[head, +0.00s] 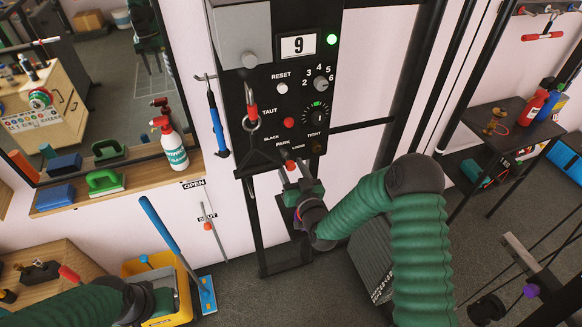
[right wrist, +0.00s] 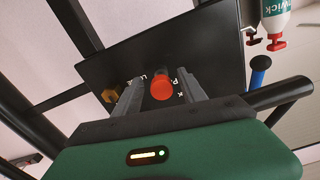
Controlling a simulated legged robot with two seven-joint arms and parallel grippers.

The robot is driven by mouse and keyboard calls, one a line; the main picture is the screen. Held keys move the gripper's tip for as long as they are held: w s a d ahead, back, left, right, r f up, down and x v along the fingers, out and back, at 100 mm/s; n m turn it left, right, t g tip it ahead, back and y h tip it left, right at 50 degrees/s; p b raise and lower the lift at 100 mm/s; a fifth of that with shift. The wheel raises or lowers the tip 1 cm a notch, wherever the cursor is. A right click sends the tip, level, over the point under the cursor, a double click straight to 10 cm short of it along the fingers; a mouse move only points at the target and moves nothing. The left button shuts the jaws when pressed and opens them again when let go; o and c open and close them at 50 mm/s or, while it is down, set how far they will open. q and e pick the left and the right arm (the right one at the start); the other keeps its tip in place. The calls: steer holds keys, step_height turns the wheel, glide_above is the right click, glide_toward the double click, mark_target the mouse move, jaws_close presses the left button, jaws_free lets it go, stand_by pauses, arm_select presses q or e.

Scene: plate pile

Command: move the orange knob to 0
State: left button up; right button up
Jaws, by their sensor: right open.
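A black control panel (head: 268,105) hangs at the centre, with a display reading 9. My right gripper (head: 289,167) is at its lower edge, by the PARK lettering. In the right wrist view my open right gripper (right wrist: 160,88) has an orange knob (right wrist: 161,84) between its fingers, with a gap on each side. In the head view an orange-red knob (head: 291,165) shows by this gripper, partly hidden. Another orange-red knob (head: 289,122) sits higher on the panel. I see no clear 0 mark. Only part of my left gripper (head: 163,301) shows at bottom left; its fingers are unclear.
A spray bottle (head: 171,142) stands on the ledge at left. A yellow bucket (head: 160,268) with a blue-handled mop stands below.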

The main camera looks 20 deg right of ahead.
steer(key=s+p, duration=0.1)
steer(key=s, duration=1.5)
steer(key=shift+s+d, duration=0.35)
steer(key=shift+s, duration=0.05)
step_height(320, 180, down, 4)
steer(key=a+n+g+y, duration=0.1)
steer(key=n+g, duration=0.2)
steer(key=g, duration=0.4)
steer(key=s+r+m+g+h, duration=0.1)
steer(key=s+r+g, duration=0.3)
steer(key=s+g, duration=0.4)
steer(key=s, duration=0.5)
steer(key=shift+s+d+m+h, duration=0.3)
steer(key=shift+s, duration=0.05)
